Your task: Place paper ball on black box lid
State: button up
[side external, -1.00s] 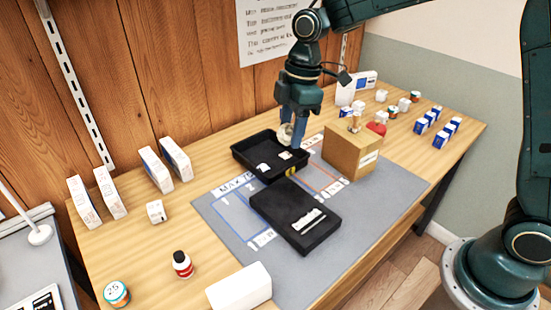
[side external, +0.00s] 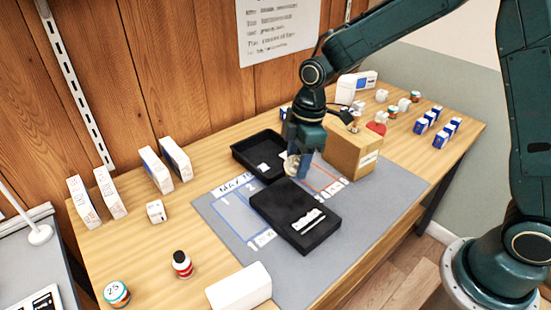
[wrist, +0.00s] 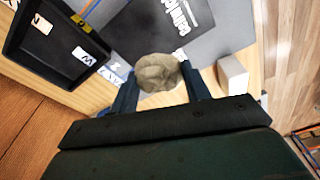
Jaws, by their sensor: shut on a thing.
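A crumpled, pale grey-beige paper ball (wrist: 158,73) is between the fingers of my gripper (wrist: 160,88) in the wrist view. In the side view my gripper (side external: 297,168) points down with the ball (side external: 291,166) in it, partly hidden by the fingers. My gripper is shut on the ball. The black box lid (side external: 282,204) lies flat on the grey mat, with a white label on it. The ball is above the lid's far edge, between the lid and the open black tray. In the wrist view the lid (wrist: 140,30) shows beyond the ball.
The open black tray (side external: 240,158) holds small white pieces and sits behind the lid. A cardboard box (side external: 352,165) stands close to the right of my gripper. A white box (side external: 240,288) lies at the front. The grey mat (side external: 350,215) is clear right of the lid.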

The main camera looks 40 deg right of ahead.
notch_tip(320, 180, down, 8)
jog(key=shift+r, duration=0.2)
jog(key=shift+f, duration=0.1)
jog(key=shift+f, duration=2.05)
jog(key=shift+f, duration=0.15)
jog(key=o, duration=0.9)
jog(key=shift+o, duration=0.2)
jog(key=r, duration=0.3)
jog(key=d+r, duration=0.1)
jog(key=r, duration=0.7)
jog(key=shift+s+d+r, duration=0.2)
jog(key=shift+d, duration=0.1)
jog(key=shift+s+r, duration=0.1)
jog(key=shift+r, duration=0.3)
